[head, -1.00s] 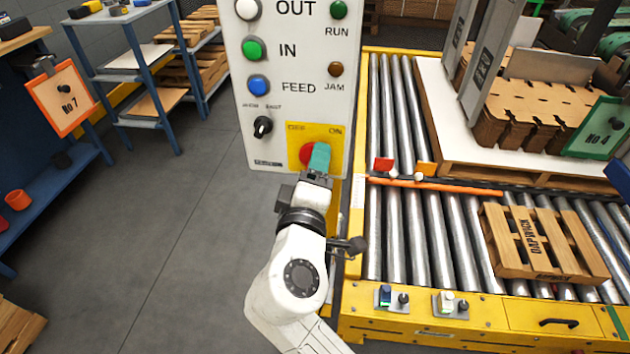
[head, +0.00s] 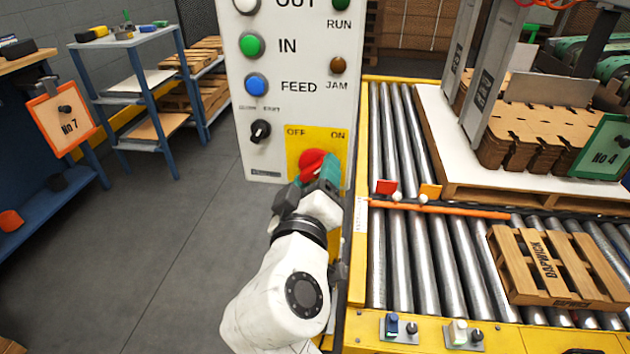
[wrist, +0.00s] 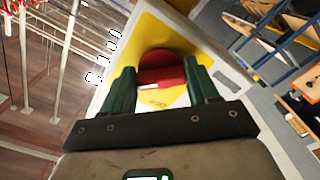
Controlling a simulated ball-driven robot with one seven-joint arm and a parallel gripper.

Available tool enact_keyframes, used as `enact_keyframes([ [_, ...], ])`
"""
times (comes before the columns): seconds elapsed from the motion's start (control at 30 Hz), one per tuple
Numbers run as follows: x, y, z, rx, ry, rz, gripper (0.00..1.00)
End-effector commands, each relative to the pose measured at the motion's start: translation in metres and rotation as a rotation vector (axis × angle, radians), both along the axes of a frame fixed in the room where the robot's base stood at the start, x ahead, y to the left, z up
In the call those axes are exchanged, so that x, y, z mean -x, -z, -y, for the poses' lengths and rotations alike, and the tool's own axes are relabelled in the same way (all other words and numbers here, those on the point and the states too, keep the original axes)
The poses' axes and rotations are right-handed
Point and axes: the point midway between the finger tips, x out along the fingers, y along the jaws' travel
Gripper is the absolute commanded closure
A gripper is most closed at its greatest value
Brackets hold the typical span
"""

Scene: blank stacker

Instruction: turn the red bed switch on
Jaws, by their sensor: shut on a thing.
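The red bed switch (head: 311,160) is on the yellow plate (head: 333,141) at the bottom of the white control panel. The plate reads OFF at left and ON at right. My gripper (head: 322,174) is at the switch, its green fingers covering the lower right of it. In the wrist view the red switch (wrist: 162,70) sits between the two green fingers (wrist: 161,88), which are shut on it. My gripper hides part of the switch, so I cannot tell exactly which mark it points to.
A black selector knob (head: 260,131) and a blue FEED button (head: 256,84) are above left on the panel. The roller conveyor (head: 405,250) with its yellow frame lies close on the right, bearing a wooden pallet (head: 540,265). Floor at left is clear.

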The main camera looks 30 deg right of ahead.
Motion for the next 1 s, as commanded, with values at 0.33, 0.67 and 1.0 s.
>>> enact_keyframes([
  [0.33,0.0003,0.0032,0.0005,-0.006,0.002,-0.005,0.71],
  [0.67,0.0001,0.0014,0.0003,-0.004,0.001,-0.002,0.15],
  [1.0,0.0090,0.0008,-0.0079,-0.002,-0.004,-0.001,0.15],
])
